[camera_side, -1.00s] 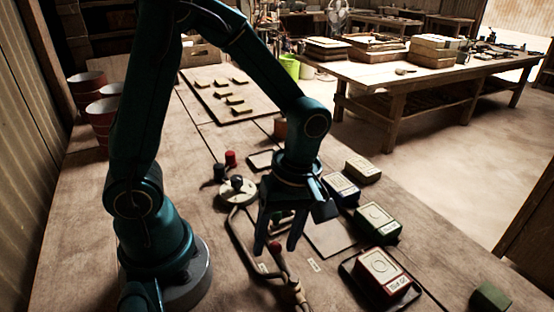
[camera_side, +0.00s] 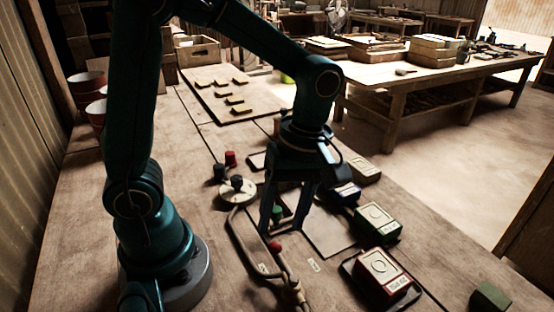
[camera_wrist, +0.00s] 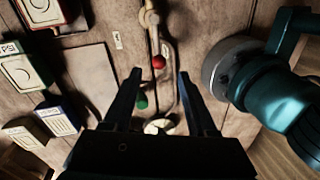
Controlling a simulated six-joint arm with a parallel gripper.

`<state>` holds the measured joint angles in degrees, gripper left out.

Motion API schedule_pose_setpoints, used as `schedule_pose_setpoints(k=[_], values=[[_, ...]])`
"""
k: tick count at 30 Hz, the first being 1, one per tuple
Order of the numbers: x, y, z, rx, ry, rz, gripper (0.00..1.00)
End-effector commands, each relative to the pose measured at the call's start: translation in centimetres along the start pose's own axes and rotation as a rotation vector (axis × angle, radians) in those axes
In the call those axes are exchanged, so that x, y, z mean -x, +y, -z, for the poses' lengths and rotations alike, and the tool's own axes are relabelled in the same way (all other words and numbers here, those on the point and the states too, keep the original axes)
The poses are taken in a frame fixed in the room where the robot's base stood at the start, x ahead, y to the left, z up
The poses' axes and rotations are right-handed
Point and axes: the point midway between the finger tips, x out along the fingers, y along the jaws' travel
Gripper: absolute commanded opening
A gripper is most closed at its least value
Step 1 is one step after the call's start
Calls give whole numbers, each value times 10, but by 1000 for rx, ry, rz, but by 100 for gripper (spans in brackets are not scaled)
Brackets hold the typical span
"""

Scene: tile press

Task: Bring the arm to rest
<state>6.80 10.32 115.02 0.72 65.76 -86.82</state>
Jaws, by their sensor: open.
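My gripper (camera_side: 287,214) is open and empty above the workbench (camera_side: 190,257). It points down, and its two dark fingers stand apart. In the wrist view my gripper (camera_wrist: 158,76) shows with spread fingers and nothing held between them. A red knob (camera_wrist: 159,61) and a green knob (camera_wrist: 141,101) on the press's bent rods lie below the fingers. In the side view the red knob (camera_side: 275,246) is just under the fingertips, and the green knob (camera_side: 277,212) shows between the fingers.
A row of boxes, with a red one (camera_side: 382,271) on a dark tray and a green one (camera_side: 377,221), stands right of my gripper. A round pale base (camera_side: 238,191) is to its left. A board with small tiles (camera_side: 217,85) lies at the back.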

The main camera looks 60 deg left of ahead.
Motion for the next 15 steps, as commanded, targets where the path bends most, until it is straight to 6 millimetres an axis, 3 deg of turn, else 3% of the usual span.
schedule_pose_setpoints(k=[5, 10, 15], values=[[3, 1, 1, 5, 0, -16, 58], [25, -4, 5, 21, 4, -125, 58], [48, -18, 10, -147, 45, -301, 58]])
